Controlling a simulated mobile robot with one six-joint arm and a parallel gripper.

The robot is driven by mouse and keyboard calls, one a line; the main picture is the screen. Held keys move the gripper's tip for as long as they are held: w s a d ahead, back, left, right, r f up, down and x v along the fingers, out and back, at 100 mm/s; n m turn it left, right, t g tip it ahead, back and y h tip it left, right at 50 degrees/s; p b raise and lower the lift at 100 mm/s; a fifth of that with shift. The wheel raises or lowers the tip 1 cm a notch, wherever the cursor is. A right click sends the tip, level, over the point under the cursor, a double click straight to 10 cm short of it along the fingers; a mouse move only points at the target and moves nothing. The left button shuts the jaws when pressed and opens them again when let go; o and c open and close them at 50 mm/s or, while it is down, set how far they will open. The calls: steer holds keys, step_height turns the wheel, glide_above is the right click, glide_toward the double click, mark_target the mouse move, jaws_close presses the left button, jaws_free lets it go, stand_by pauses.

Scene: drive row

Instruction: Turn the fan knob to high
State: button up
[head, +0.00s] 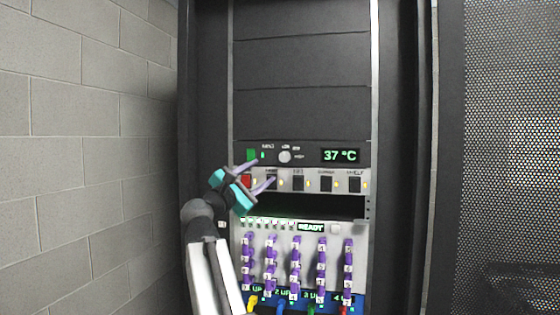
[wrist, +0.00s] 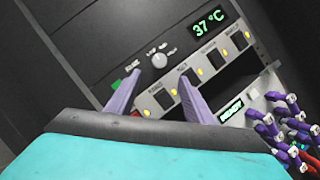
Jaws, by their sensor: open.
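The fan knob (head: 285,157) is a small round pale knob on the dark panel, left of the green 37 °C display (head: 340,155). Small labels surround it, too small to read surely. In the wrist view the knob (wrist: 159,60) lies ahead of my gripper, above the gap between the fingers. My gripper (head: 265,178) has teal and grey parts with purple fingers. It is open and empty, below and left of the knob, in front of the switch row. The fingers also show in the wrist view (wrist: 158,101), spread apart and not touching the knob.
Below the knob is a row of dark switches (head: 326,184) with yellow lights. A dark open slot (head: 310,206) lies under it. Lower down is a unit with a READY display (head: 311,227) and several purple-handled drives (head: 321,257). A block wall (head: 80,150) stands at the left.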

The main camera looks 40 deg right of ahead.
mark_target(284, 157)
steer(key=shift+d+r, duration=0.1)
steer(key=shift+d, duration=0.05)
steer(key=p+x, duration=0.3)
steer(key=x, duration=1)
steer(key=shift+w+d+p, duration=0.1)
steer(key=shift+d+p, duration=0.15)
steer(key=shift+p, duration=0.05)
